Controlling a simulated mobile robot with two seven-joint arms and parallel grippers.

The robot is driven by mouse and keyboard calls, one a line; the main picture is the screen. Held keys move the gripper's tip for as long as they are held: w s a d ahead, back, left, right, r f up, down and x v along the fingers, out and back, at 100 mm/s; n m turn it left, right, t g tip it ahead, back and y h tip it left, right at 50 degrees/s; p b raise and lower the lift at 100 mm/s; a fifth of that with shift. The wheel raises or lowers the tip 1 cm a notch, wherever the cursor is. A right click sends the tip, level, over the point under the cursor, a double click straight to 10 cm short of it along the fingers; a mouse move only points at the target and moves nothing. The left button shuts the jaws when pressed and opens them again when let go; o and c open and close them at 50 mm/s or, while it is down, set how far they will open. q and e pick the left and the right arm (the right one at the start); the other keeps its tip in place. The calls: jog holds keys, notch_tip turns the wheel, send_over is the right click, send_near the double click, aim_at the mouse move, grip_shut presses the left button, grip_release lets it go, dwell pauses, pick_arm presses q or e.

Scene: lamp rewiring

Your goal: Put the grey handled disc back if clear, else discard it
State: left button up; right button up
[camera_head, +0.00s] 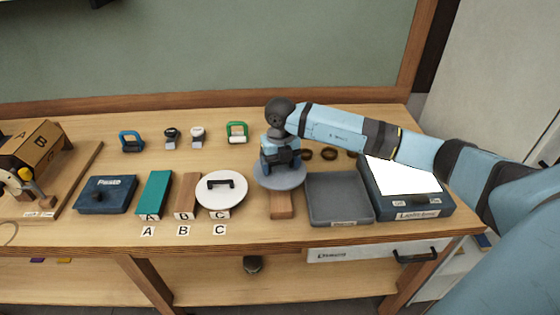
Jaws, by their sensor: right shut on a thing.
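The grey handled disc (268,181) is right of the middle of the bench in the head view. My right gripper (280,166) comes down on it from above and is shut on it, hiding its handle. The disc lies flat over the far part of a wooden block (281,207); I cannot tell whether it touches the block. Left of it, a white disc with a black handle (221,203) covers part of the block at label C. A grey tray (341,213) is just right of the held disc. My left gripper is not in view.
A lightbox (415,203) with a bright white top stands right of the tray. Teal block A (154,193) and brown block B (187,194) stand left, beside a dark blue box (106,194). Small clamps and dark rings line the back. A wooden fixture (38,150) is far left.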

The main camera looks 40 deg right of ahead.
aim_at(280, 170)
notch_tip(280, 170, down, 4)
jog(key=shift+f+b, duration=0.15)
jog(key=shift+b, duration=1.05)
jog(key=shift+f, duration=0.45)
jog(key=shift+f+b, duration=0.25)
jog(key=shift+b, duration=0.2)
jog(key=o, duration=1)
jog(key=shift+r, duration=0.1)
